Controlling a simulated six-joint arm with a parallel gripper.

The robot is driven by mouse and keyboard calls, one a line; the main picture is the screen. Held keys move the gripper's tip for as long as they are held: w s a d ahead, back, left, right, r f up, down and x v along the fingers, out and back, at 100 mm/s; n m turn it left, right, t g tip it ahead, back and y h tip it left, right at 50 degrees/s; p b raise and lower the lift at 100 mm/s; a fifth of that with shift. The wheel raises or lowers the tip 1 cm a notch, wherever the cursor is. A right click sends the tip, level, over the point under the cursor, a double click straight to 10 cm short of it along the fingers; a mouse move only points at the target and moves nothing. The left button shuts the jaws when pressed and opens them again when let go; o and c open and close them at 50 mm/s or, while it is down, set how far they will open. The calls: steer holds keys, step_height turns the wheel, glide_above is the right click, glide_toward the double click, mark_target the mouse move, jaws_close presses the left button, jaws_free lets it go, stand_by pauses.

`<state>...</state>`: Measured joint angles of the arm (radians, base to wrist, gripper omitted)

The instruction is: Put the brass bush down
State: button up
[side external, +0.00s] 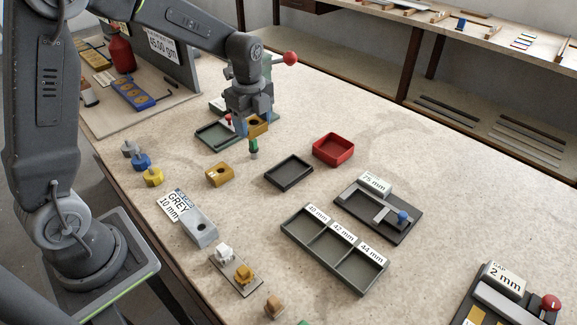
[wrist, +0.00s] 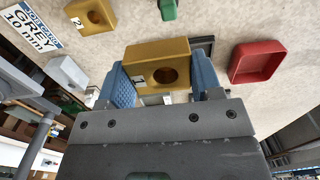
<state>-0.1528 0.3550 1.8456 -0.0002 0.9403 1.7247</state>
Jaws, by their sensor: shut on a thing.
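My gripper (side external: 254,120) is shut on a brass bush (side external: 259,130), a gold block with a round hole. In the wrist view this bush (wrist: 145,52) sits between the blue finger pads, with a small white label on its near face that seems to read 1. It appears held above the table, near a green peg-like piece (side external: 253,150). A second brass block (side external: 219,174) lies on the table left of the gripper; in the wrist view this block (wrist: 91,16) bears a label 2.
A dark tray (side external: 289,172) and a red tray (side external: 333,149) stand empty to the right. A green-grey tray (side external: 214,137) lies behind the gripper. A grey block (side external: 199,228), a three-part tray (side external: 335,250) and a 75 mm fixture (side external: 378,212) stand nearer. Bare table (side external: 330,110) lies behind the red tray.

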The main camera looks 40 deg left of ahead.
glide_above(289, 172)
step_height(289, 172, down, 5)
steer(key=shift+f, duration=2.3)
steer(key=shift+f, duration=0.1)
steer(key=o, duration=0.7)
